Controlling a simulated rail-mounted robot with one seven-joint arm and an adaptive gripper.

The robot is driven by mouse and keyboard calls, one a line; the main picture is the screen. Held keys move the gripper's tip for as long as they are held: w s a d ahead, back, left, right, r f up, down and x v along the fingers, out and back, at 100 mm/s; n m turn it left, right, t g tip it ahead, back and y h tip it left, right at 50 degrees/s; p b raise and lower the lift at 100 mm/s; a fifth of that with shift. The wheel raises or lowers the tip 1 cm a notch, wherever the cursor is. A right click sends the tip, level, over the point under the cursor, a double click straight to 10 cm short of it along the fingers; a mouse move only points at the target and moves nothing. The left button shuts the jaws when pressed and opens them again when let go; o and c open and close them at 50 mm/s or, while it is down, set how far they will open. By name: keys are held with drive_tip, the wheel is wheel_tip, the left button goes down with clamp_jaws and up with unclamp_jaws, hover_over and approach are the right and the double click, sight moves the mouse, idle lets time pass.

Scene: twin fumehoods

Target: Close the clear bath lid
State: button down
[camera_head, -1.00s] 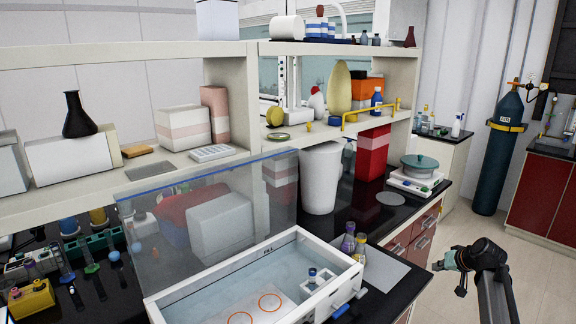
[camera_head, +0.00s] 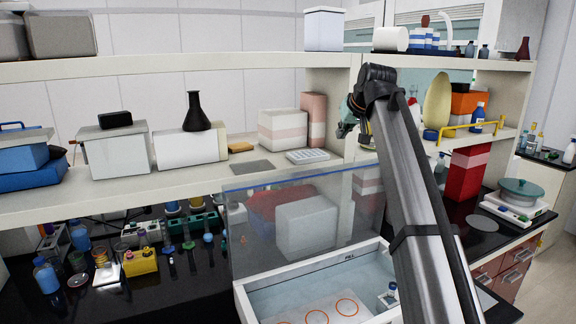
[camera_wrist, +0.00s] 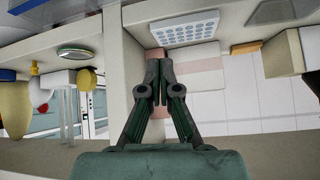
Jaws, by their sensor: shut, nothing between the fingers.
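The clear bath lid (camera_head: 252,246) stands raised, nearly upright, at the back of the bath, with a blue strip along its top edge. The white-rimmed bath (camera_head: 242,303) is open below it, with pale blue inside and orange rings on its floor. My arm crosses in front of the bath's right part and hides it. My gripper (camera_head: 346,129) is up at shelf height, above and to the right of the lid's top edge, apart from it. In the wrist view my gripper (camera_wrist: 158,82) is shut and empty, before the shelf; the lid is not clearly seen there.
The shelf (camera_head: 200,188) behind the lid holds boxes, a dark flask (camera_head: 194,112) and a white rack (camera_head: 307,156), close to my gripper. Bottles and tube racks crowd the bench at left. A red box (camera_head: 467,172) stands at right.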

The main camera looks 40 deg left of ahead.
drive_tip(key=s+a+f, duration=0.1)
drive_tip(key=s+a, duration=0.1)
drive_tip(key=s, duration=0.1)
drive_tip(key=s+a+f+n+g+h, duration=0.1)
drive_tip(key=s+a, duration=0.1)
drive_tip(key=s, duration=0.1)
drive_tip(key=s+a+f+n, duration=0.1)
drive_tip(key=s+a, duration=0.1)
drive_tip(key=s, duration=0.1)
drive_tip(key=shift+g+h, duration=0.3)
drive_tip(key=shift+g, duration=0.1)
drive_tip(key=shift+a+f+n, duration=0.1)
drive_tip(key=shift+f+n, duration=0.15)
drive_tip(key=shift+n, duration=0.05)
drive_tip(key=p+x, duration=0.3)
drive_tip(key=x, duration=0.6)
drive_tip(key=shift+a+f, duration=0.1)
drive_tip(key=shift+f, duration=0.15)
